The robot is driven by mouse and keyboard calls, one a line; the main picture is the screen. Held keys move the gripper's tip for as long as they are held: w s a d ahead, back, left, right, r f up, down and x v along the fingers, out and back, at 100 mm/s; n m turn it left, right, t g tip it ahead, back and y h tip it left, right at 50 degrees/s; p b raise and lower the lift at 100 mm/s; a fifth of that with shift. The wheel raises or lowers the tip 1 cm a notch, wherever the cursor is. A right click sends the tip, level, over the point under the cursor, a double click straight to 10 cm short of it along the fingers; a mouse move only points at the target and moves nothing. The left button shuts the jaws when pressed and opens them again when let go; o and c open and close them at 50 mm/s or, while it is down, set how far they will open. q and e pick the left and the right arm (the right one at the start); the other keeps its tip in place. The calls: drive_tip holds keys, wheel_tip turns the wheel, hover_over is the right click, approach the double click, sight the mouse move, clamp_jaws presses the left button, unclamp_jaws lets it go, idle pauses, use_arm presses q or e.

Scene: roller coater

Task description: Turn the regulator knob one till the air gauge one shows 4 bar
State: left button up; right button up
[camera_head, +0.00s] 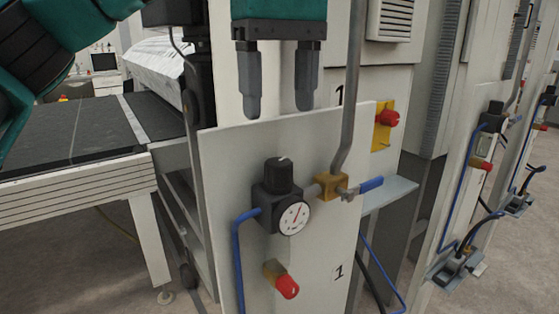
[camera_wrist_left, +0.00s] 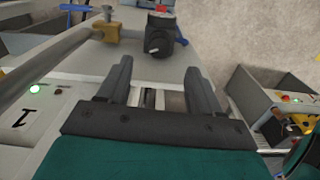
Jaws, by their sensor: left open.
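The black regulator knob (camera_head: 279,174) sits upright on top of the regulator on the white panel marked 1. The round white air gauge (camera_head: 294,217) faces out on the regulator's front; its needle shows, but the scale is too small to read. My left gripper (camera_head: 278,110) is open and empty, pointing down above the knob and apart from it. In the left wrist view the knob (camera_wrist_left: 157,43) lies beyond the open fingertips (camera_wrist_left: 157,66), roughly in line with the gap between them. The gauge face cannot be made out there. My right gripper is not in view.
A brass fitting (camera_head: 331,187) with a grey pipe and blue valve lever (camera_head: 370,184) is close right of the regulator. A red-capped valve (camera_head: 286,286) sits below, a red button (camera_head: 388,118) at upper right. A conveyor (camera_head: 80,135) stands left.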

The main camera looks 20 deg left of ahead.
sight(280, 162)
use_arm(q)
wheel_tip(280, 162, down, 9)
drive_tip(key=shift+f+b, duration=0.15)
drive_tip(key=shift+b, duration=1.05)
drive_tip(key=shift+c, duration=0.3)
drive_tip(key=c, duration=1)
drive_tip(key=shift+n+p, duration=0.3)
drive_tip(key=shift+n, duration=0.5)
drive_tip(key=n, duration=0.2)
drive_tip(key=shift+n, duration=0.4)
drive_tip(key=o, duration=1.1)
drive_tip(key=shift+c, duration=0.2)
